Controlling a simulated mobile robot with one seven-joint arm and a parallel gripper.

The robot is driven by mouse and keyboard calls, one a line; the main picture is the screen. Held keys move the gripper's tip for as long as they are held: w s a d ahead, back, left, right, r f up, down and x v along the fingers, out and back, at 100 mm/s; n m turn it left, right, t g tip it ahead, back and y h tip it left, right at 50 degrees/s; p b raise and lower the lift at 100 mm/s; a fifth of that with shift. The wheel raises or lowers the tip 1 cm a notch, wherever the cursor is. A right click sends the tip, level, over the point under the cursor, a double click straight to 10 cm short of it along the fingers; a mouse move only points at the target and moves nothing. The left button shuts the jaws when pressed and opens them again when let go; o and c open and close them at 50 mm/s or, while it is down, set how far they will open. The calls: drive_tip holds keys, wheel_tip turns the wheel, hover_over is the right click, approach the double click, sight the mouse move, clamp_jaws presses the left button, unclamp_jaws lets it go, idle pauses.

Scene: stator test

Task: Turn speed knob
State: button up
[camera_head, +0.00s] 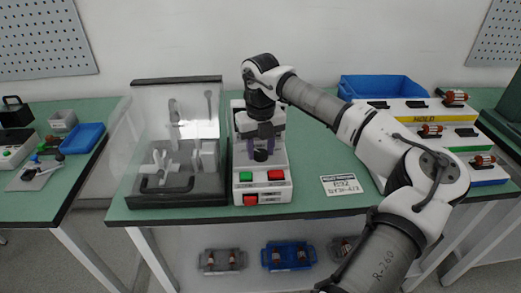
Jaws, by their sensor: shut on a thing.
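The white control box (264,190) stands on the green bench in the head view, with a green button (245,176) and a red button (276,175) on top and another red button (250,199) on its front. The black speed knob (261,155) sits on the box's top face, behind the green and red buttons. My gripper (260,143) points down from above and is shut on the knob. The fingers are dark and small here, so the exact contact is hard to see.
A clear-covered test enclosure (178,112) stands directly left of the box. A label plate (341,185) lies to the right. A blue bin (381,88) and a stepped rack with copper stators (431,131) stand at the right. Bins with parts sit on the shelf below.

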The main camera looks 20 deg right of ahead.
sight(261, 153)
idle(0.4)
drive_tip(key=o, duration=1)
drive_tip(key=shift+c, duration=0.2)
wheel_tip(261, 153, up, 14)
drive_tip(key=b, duration=0.1)
drive_tip(key=shift+b, duration=0.4)
drive_tip(key=shift+s+f, duration=0.1)
drive_tip(key=shift+f, duration=0.05)
